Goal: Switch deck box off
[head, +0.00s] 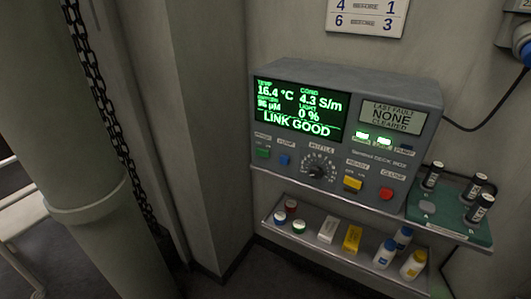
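The deck box (345,135) is a grey console on a wall shelf, right of centre in the head view. Its green screen (300,110) is lit and reads LINK GOOD, with temperature and other values. A small panel (392,116) reads LAST FAULT NONE CLEARED, and two green lamps glow below it. The front carries a green switch (263,153), a blue switch (284,160), a black dial (317,170), a yellow switch (352,184) and a red button (386,193). Their small labels are hard to read. Neither of my grippers is in view.
A green tray (428,208) with black cylinders stands right of the box. The lower shelf (318,243) holds small jars, boxes and bottles. A thick pale column (75,150) and a black chain (110,120) stand at left. A cable runs along the wall at right.

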